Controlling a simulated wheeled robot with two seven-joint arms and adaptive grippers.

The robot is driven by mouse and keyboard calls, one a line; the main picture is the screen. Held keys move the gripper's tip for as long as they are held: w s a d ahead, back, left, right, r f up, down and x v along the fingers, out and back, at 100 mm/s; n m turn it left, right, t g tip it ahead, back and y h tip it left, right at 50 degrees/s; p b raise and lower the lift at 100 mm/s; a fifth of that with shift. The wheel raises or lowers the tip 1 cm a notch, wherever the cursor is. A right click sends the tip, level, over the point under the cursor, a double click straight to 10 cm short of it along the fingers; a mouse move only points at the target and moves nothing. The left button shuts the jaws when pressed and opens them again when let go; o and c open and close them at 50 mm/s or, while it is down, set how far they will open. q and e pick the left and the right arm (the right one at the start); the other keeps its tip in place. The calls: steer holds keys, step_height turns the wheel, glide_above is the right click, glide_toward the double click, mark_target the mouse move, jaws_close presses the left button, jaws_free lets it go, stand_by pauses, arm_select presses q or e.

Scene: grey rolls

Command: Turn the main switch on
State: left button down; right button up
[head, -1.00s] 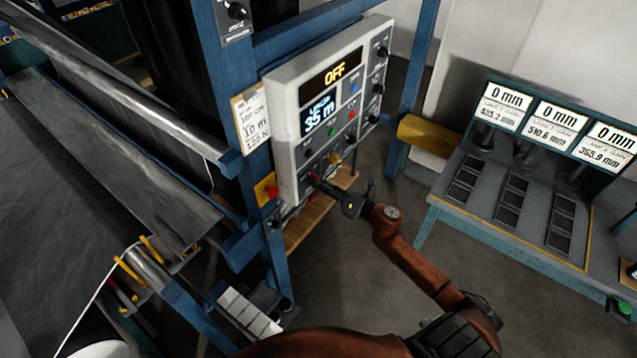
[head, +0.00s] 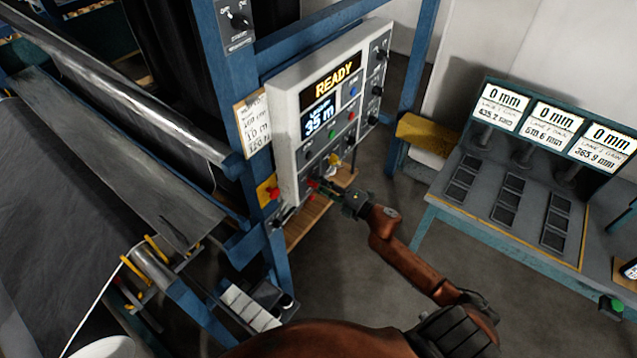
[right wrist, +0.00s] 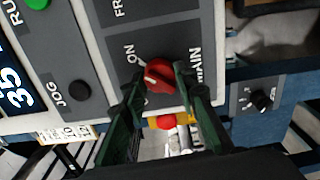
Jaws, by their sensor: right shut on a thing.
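The control panel (head: 291,113) is a light grey box on a blue frame, and its top display (head: 334,82) reads READY. The main switch (right wrist: 159,75) is a red rotary knob on a grey plate marked ON and MAIN in the right wrist view. My right gripper (right wrist: 157,92) has its green fingers on both sides of the knob and is shut on it. In the head view my right gripper (head: 322,188) is at the panel's lower edge and mostly hides the knob. My left gripper is not in view.
A red emergency button on a yellow plate (head: 268,189) sits left of the panel's lower corner. A wooden shelf (head: 308,222) is below. A green bench with gauge displays (head: 515,215) stands at right, with open floor between.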

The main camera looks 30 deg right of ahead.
steer(key=shift+m, duration=0.6)
steer(key=o, duration=1.2)
steer(key=shift+c, duration=0.2)
steer(key=shift+s, duration=0.1)
steer(key=v, duration=1.2)
steer(key=shift+d+f, duration=0.1)
